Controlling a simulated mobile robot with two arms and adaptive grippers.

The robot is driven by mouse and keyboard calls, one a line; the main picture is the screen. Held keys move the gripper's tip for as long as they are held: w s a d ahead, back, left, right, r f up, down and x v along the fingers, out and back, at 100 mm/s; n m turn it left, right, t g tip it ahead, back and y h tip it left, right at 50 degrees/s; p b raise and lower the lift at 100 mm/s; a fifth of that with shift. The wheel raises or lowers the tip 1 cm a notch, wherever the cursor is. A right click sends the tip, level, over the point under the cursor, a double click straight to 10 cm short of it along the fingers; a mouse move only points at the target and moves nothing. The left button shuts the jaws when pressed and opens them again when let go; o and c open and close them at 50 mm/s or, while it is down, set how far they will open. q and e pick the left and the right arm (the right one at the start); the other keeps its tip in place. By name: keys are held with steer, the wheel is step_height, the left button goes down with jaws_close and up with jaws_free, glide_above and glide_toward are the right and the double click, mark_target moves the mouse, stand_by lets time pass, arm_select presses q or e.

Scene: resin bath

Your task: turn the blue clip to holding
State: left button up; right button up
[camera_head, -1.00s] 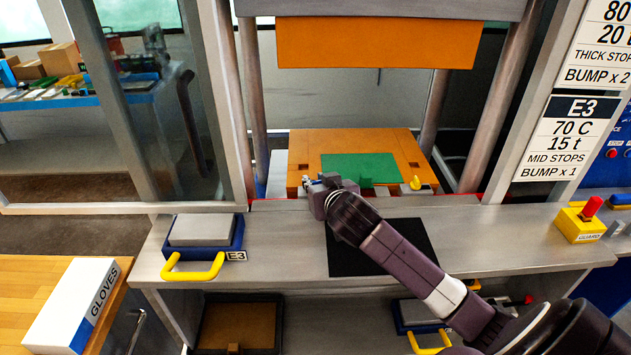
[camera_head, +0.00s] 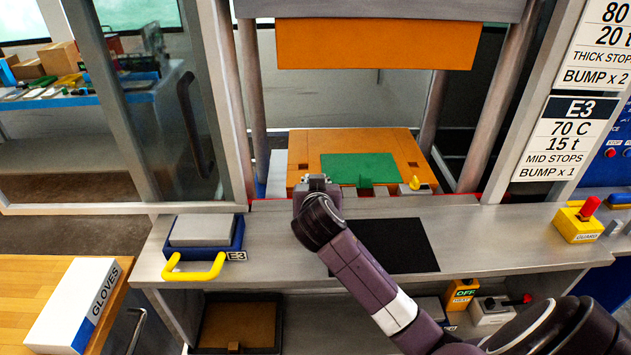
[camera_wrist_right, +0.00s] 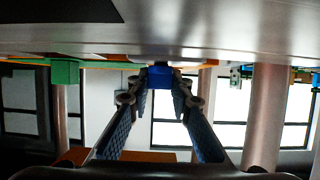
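The blue clip (camera_wrist_right: 160,77) shows in the right wrist view as a small blue block between the far ends of my two fingers. My right gripper (camera_wrist_right: 161,92) is open, with one finger to each side of it; I cannot tell whether they touch it. In the head view my right gripper (camera_head: 318,182) is at the front left edge of the orange plate (camera_head: 299,150), and the blue clip is hidden there. A yellow clip (camera_head: 415,184) stands at the plate's front right. My left gripper is not in view.
A green sheet (camera_head: 360,167) lies on the orange plate, under a raised orange block (camera_head: 378,43) between metal columns. A grey bench (camera_head: 480,235) with a black mat (camera_head: 395,245) is in front. A blue tray with yellow handle (camera_head: 195,268) stands left; a guard box (camera_head: 578,225) right.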

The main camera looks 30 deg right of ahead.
steer(key=o, duration=0.5)
steer(key=shift+c, duration=0.2)
steer(key=v, duration=1.2)
